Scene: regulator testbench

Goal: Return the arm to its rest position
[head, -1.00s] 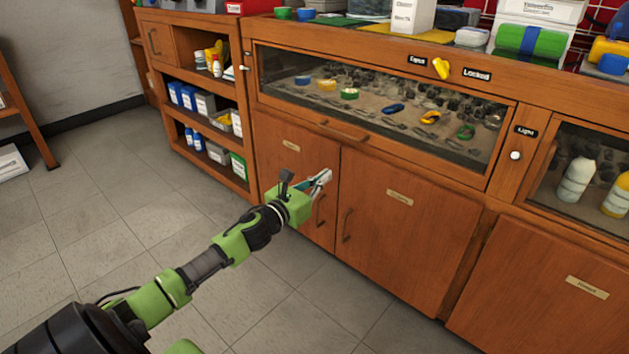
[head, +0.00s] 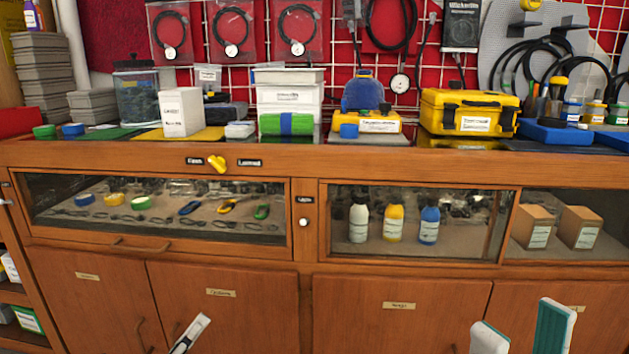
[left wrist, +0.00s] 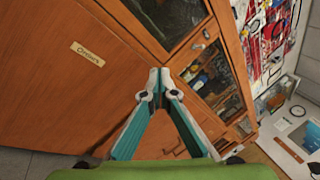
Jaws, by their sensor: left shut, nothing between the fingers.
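My left gripper (head: 203,319) shows only its light fingertips at the bottom edge of the head view, in front of the lower cabinet doors. In the left wrist view its two teal fingers (left wrist: 159,80) meet at the tips with nothing between them, so it is shut and empty. My right gripper (head: 522,316) shows at the bottom right of the head view, its two teal and white fingers apart and no object between them. The arms behind both grippers are out of the head view.
A wooden workbench (head: 305,277) spans the view, with glass-fronted drawers and lower doors. A yellow latch (head: 217,163) sits between two labels. A yellow case (head: 467,112), a white box (head: 183,112) and a green item (head: 286,124) stand on top. Gauges hang on the back wall.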

